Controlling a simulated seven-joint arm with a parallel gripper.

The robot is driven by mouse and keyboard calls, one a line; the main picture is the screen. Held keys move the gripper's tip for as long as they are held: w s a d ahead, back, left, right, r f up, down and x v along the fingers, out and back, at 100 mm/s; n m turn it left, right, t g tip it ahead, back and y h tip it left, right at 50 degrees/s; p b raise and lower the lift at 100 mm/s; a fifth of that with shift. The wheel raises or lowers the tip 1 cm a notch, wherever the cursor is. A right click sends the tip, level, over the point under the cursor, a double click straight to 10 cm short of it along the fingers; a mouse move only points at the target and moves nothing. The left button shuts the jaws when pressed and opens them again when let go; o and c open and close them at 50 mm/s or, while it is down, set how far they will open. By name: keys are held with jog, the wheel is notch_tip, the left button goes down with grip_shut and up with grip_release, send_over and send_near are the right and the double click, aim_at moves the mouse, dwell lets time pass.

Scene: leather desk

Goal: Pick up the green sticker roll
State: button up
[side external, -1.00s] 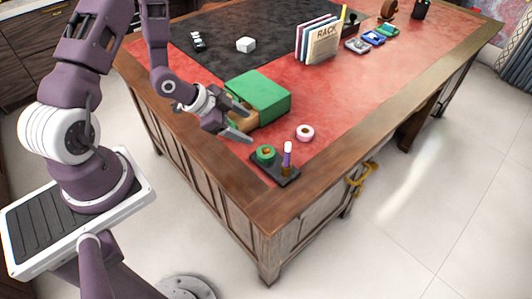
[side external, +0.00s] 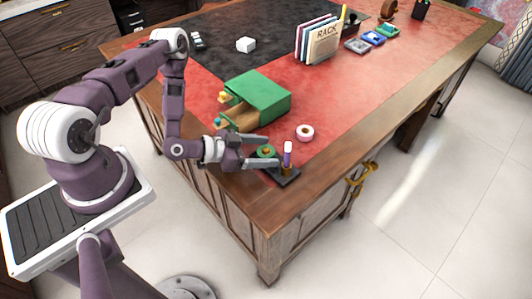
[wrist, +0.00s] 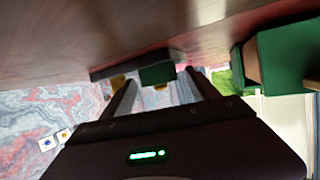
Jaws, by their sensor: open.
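The green sticker roll (side external: 265,152) sits on a small dark tray (side external: 289,179) near the desk's front corner, partly hidden by my gripper. My gripper (side external: 276,150) is low and roughly level at the tray, with its jaws open and one finger on each side of the roll. In the wrist view the green roll (wrist: 157,75) shows edge-on between the two fingertips (wrist: 161,78), in front of the dark tray (wrist: 120,67). I cannot tell whether either finger touches it.
A purple and white upright item (side external: 288,153) stands on the tray just beyond the fingertips. A green box (side external: 262,92) with an open wooden drawer (side external: 240,117) is close behind my gripper.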

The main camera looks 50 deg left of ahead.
jog(key=c, duration=1.4)
